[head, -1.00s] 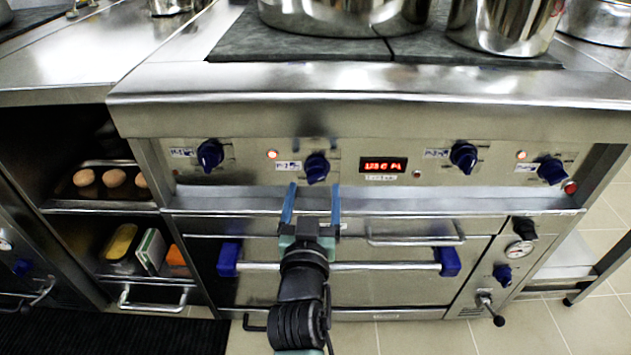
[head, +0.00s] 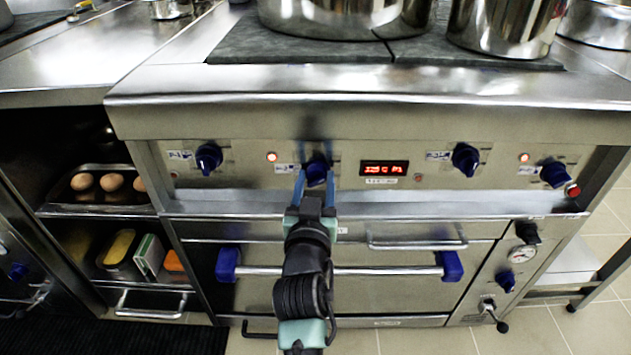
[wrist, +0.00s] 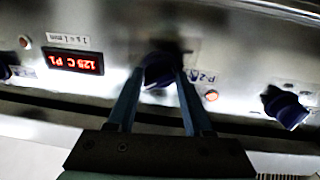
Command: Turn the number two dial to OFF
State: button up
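The number two dial (head: 316,172) is a dark blue knob on the steel front panel, beside a small label (head: 286,168). In the wrist view the dial (wrist: 158,70) sits between my fingertips, and its label (wrist: 201,76) reads P-2. My gripper (head: 316,176) reaches up to the dial with one blue finger on each side. The fingers look closed in against the dial's sides; in the wrist view the fingertips (wrist: 160,76) meet its edges. The fingers hide part of the knob, and I cannot read its pointer or the OFF mark.
A red lamp (head: 271,157) glows left of the dial. A red display (head: 384,168) is to the right. Other blue dials (head: 209,158) (head: 466,159) (head: 555,174) line the panel. An oven handle (head: 390,271) runs below, and pots (head: 345,15) stand above.

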grip_shut()
jog(key=shift+n, duration=0.3)
jog(key=n+p, duration=0.2)
jog(key=n, duration=0.3)
jog(key=shift+a, duration=0.1)
jog(key=n, duration=0.2)
jog(key=n+p, duration=0.1)
jog(key=n, duration=0.2)
jog(key=shift+f+n+t+y, duration=0.15)
jog(key=shift+n+t+y, duration=0.15)
jog(key=o, duration=0.9)
grip_release()
jog(key=shift+c, duration=0.2)
